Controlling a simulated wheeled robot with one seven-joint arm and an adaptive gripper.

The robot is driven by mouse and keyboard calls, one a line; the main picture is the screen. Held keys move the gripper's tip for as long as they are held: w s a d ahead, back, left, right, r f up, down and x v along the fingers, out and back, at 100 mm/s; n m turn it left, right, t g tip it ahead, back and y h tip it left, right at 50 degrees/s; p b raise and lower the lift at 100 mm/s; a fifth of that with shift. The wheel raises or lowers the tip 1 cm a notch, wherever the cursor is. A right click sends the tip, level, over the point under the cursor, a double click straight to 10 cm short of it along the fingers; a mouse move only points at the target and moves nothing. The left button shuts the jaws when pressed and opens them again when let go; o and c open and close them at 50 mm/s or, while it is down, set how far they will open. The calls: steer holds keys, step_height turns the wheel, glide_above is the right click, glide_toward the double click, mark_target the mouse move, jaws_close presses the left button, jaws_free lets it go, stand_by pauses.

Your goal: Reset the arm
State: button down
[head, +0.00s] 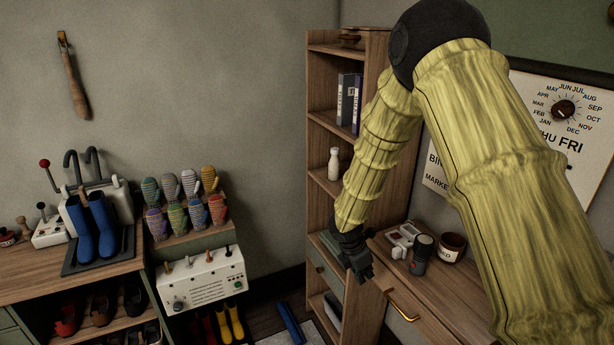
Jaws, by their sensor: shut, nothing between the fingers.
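My gripper (366,275) is dark and hangs at the end of my yellow-sleeved arm. It points downward beside the left end of the wooden desk (455,300), in front of the lower part of the shelf unit. Its fingers are shut with nothing visible between them. My arm bends at a black joint near the top of the view and hides part of the shelf and the wall behind it.
The tall wooden shelf unit (316,120) holds binders (348,100) and a white bottle (334,164). A dark canister (421,254) and a brown jar (451,248) stand on the desk. Blue boots (95,225) and several mittens (188,183) stand at left.

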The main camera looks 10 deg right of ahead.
steer(key=s+a+f+m+g+y, duration=0.1)
steer(key=s+a+f+m+y, duration=0.1)
steer(key=s+f+m, duration=0.4)
steer(key=s+a+f+m+y+b, duration=0.1)
steer(key=s+a+f, duration=0.1)
steer(key=s+f, duration=0.65)
steer(key=s+a+f+m+g+y, duration=0.15)
steer(key=s+f+m, duration=0.3)
steer(key=s, duration=0.45)
steer(key=s+d+f+m, duration=0.2)
steer(key=s+m, duration=0.3)
steer(key=s, duration=0.5)
steer(key=s+d+f+m+t+b, duration=0.1)
steer(key=s+f+m, duration=0.2)
steer(key=s, duration=0.7)
steer(key=m, duration=0.2)
steer(key=shift+d+f+m, duration=0.3)
steer(key=shift+d+m, duration=0.05)
